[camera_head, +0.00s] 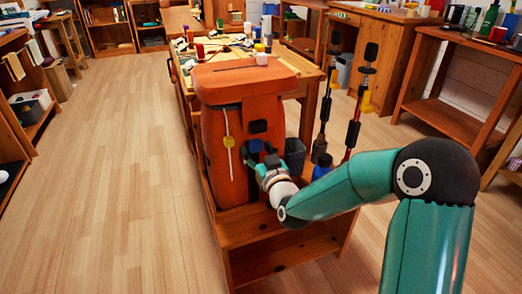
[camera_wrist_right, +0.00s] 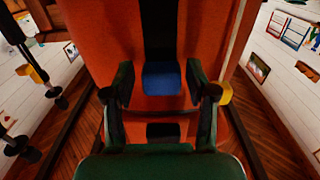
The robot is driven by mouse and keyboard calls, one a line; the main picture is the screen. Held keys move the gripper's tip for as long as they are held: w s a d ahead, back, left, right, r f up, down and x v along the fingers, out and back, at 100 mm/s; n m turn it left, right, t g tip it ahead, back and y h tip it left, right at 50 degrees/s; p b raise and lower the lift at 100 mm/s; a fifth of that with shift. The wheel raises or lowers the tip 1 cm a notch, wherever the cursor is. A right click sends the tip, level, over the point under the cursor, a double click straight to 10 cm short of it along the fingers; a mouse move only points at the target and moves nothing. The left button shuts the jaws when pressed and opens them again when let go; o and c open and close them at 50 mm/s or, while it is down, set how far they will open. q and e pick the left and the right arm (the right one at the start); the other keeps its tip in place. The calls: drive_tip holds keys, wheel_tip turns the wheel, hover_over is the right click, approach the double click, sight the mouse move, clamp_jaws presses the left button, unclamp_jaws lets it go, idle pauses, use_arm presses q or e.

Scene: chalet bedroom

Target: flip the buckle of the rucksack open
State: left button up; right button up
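The orange rucksack (camera_head: 215,165) stands upright on a low wooden stand, and its front fills much of the right wrist view (camera_wrist_right: 100,35). A black strap (camera_wrist_right: 160,35) runs down its front to the blue buckle (camera_wrist_right: 162,79). A small blue patch at the buckle (camera_head: 255,146) also shows in the head view. My right gripper (camera_head: 262,158) is at the rucksack's front. In the right wrist view its two dark fingers (camera_wrist_right: 162,88) are spread on either side of the buckle, with gaps between. I cannot tell the buckle's latch state. My left gripper is not in view.
The low wooden stand (camera_head: 275,258) has an open shelf. A workbench (camera_head: 308,78) with small items stands behind the rucksack. Poles (camera_head: 322,125) and a blue-capped bottle (camera_head: 322,167) are right of it. Bare floor (camera_head: 110,180) lies to the left.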

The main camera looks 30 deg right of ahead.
drive_tip(key=shift+o, duration=0.2)
drive_tip(key=shift+r, duration=0.1)
drive_tip(key=v, duration=0.7)
drive_tip(key=shift+s, duration=0.25)
drive_tip(key=shift+a, duration=0.1)
